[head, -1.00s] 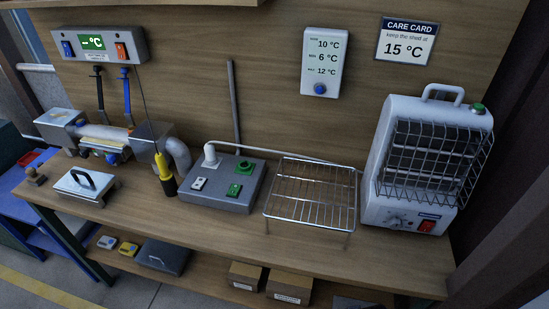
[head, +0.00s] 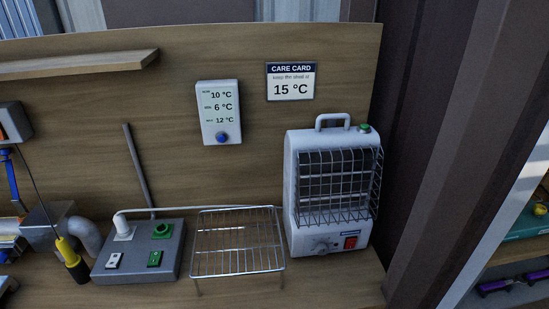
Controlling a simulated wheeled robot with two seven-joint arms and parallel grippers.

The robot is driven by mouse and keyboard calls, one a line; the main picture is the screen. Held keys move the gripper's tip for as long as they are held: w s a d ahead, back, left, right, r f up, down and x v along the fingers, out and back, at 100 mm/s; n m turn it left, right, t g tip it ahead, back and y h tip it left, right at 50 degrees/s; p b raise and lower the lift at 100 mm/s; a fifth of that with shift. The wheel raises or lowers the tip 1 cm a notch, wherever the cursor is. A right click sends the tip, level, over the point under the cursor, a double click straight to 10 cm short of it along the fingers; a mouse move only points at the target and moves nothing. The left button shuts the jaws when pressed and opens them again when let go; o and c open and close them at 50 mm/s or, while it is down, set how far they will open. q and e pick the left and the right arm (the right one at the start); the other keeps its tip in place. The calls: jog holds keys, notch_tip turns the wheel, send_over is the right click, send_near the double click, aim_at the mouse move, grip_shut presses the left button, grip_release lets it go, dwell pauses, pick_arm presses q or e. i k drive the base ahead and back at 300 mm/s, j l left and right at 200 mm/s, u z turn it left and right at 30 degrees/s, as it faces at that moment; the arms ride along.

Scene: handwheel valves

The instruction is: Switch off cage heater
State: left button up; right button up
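The white cage heater (head: 302,185) stands upright at the right end of the wooden bench, against the back panel. A dark wire cage (head: 337,187) covers its front, and a handle is on top. A red rocker switch (head: 350,242) sits at the lower right of its front, with a round dial (head: 321,247) to its left. A green button (head: 364,128) is on its top right. Which way the red switch is set is too small to tell. Neither of my grippers is in view.
A wire rack (head: 238,243) stands just left of the heater. Further left is a grey box (head: 138,264) with white and green switches. A thermometer display (head: 219,112) and a care card reading 15 °C (head: 291,81) hang on the panel. A dark post (head: 422,150) rises right of the bench.

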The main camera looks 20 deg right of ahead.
aim_at(351, 242)
jog(key=z, duration=1.25)
